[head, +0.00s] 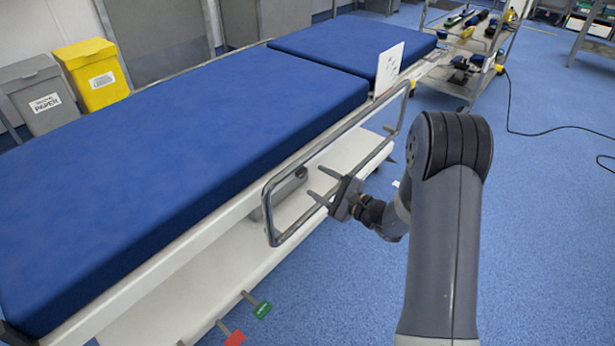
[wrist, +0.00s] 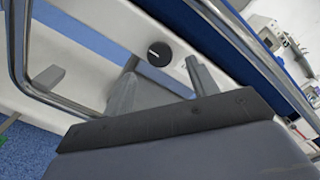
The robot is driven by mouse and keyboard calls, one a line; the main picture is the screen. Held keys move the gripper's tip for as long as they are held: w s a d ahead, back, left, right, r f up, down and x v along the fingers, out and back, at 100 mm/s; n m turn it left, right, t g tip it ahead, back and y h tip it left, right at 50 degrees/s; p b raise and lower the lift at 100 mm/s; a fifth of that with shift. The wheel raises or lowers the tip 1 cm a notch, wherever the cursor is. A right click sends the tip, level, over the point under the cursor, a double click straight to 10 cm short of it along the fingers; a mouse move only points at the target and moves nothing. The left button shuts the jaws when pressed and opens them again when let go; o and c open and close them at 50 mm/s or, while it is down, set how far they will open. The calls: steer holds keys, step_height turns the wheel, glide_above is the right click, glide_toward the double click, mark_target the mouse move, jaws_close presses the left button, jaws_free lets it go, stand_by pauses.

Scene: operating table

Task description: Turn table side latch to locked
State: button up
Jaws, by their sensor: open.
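The blue-topped operating table (head: 190,150) runs diagonally across the left of the head view, with a metal side rail (head: 268,215) along its near side. In the wrist view a round black knob (wrist: 159,53) with a short white line sits on the pale side of the table; it looks like the side latch. My gripper (head: 315,181) is open and empty at the rail, pointing at the table side. In the wrist view its two fingers (wrist: 161,68) stand apart, with the knob showing between and beyond them.
The rail also crosses the wrist view's left edge (wrist: 18,60), close to my gripper. A green tag (head: 262,309) and a red tag (head: 235,338) stick out low on the table. A cart (head: 470,75) stands at the back. The blue floor at right is mostly clear.

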mark_target(303, 173)
steer(key=x, duration=0.5)
steer(key=shift+b, duration=0.3)
steer(key=c, duration=1)
steer(key=shift+o, duration=0.2)
